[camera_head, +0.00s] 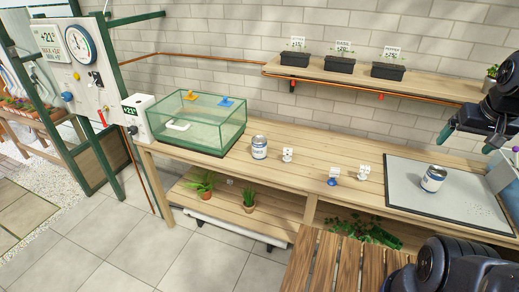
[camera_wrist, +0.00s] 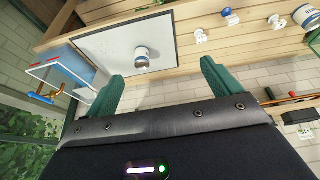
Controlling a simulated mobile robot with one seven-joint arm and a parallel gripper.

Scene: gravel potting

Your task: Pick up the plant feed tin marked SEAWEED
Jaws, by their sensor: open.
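Two white tins with blue bands stand on the wooden bench. One tin (camera_head: 259,147) is near the middle, right of the glass tank. The other tin (camera_head: 433,179) stands on the grey mat (camera_head: 403,193) at the right.
A glass tank (camera_head: 200,122) stands at the bench's left. A shelf with black pots (camera_head: 340,64) hangs on the wall. A blue-and-white rack (camera_wrist: 65,70) is beside the mat.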

